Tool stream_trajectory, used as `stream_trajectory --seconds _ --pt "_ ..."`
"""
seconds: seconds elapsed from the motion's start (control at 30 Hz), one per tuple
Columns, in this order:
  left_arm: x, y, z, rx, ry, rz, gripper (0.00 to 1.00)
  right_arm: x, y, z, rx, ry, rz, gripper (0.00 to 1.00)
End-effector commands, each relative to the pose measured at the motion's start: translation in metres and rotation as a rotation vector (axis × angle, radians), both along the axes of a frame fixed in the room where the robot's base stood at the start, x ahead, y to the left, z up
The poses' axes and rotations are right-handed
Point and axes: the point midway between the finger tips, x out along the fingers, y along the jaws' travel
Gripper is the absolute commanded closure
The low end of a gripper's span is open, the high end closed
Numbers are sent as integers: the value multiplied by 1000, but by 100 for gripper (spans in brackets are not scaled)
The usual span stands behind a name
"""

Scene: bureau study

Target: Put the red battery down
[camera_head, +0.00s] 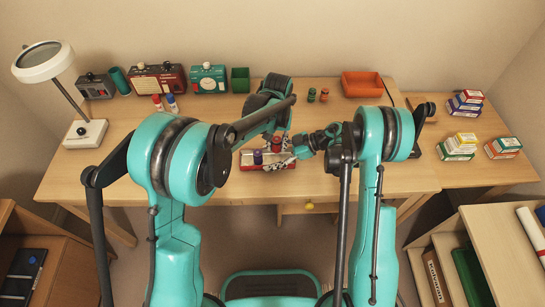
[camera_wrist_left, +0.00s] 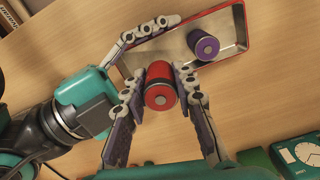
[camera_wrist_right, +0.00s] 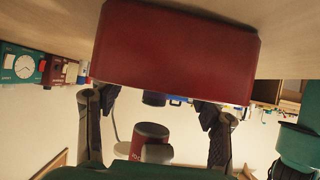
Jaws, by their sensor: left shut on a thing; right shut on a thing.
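My left gripper (camera_wrist_left: 160,75) is shut on the red battery (camera_wrist_left: 160,93). In the left wrist view it overlaps the tray's edge and looks larger, so nearer, than the purple battery (camera_wrist_left: 204,45). The purple battery stands in the red-rimmed metal tray (camera_head: 282,164); it also shows in the head view (camera_head: 258,157). My right gripper (camera_head: 293,150) is shut on the tray's right end. In the right wrist view the tray's red wall (camera_wrist_right: 175,52) sits between the right fingers (camera_wrist_right: 155,110). A red cylinder (camera_wrist_right: 152,131), probably the red battery, shows beyond, partly hidden.
A magnifier lamp (camera_head: 86,132) is left; card boxes (camera_head: 459,146) are right. The front-left desk is clear.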

Motion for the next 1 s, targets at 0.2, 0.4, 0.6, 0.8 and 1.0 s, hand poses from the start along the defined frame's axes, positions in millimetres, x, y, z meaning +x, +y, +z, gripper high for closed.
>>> stream_trajectory --seconds 0.2,0.4,0.6,0.8,1.0 --pt "0 1 -29 0 0 1 100 0 0 -1 -2 0 -1 52" --pt "0 1 -52 0 0 1 100 0 -1 -1 -3 0 -1 52" --pt "0 1 -66 0 0 1 100 1 -1 -1 -3 0 -2 52" --pt "0 1 -67 0 0 1 100 1 -1 -1 -3 0 -2 52" --pt "0 1 -69 0 0 1 52 1 -1 -1 -3 0 -2 52"
